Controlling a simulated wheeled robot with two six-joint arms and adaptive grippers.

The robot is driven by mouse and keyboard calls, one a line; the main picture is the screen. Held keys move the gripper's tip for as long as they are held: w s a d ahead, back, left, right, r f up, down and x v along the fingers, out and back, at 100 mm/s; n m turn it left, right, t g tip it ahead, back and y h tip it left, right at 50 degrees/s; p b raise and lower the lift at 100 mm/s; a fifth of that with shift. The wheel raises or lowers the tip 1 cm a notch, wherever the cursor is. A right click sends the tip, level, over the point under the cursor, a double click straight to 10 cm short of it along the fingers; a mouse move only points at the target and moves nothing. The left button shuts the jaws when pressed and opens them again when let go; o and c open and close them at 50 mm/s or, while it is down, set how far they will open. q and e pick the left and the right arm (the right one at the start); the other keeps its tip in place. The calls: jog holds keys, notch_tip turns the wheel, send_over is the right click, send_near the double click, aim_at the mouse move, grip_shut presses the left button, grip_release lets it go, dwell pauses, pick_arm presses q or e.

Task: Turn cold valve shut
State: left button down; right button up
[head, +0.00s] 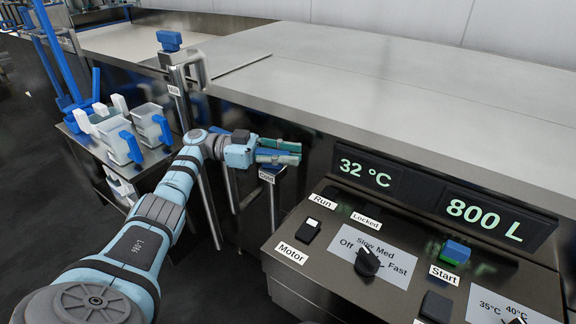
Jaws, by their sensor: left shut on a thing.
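The cold valve stands at the near edge of the steel vat, its post marked by a small "Cold" label (266,177). My left gripper (280,151) reaches in from the left and is shut on the valve's blue handle (272,154) at the top of this post. The fingers cover most of the handle, so its exact angle is hard to tell. My right gripper is out of view.
The milk valve (169,41) with a blue handle stands further left. A trolley (160,158) with white and blue jugs (118,138) is at the left. The control panel (330,262) with knobs fills the right front; displays read 32 °C and 800 L.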

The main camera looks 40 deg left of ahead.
aim_at(287, 153)
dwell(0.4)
pick_arm(q)
jog(key=c, duration=1.5)
grip_release()
jog(key=shift+s, duration=0.1)
notch_tip(287, 153, up, 10)
jog(key=shift+o, duration=0.5)
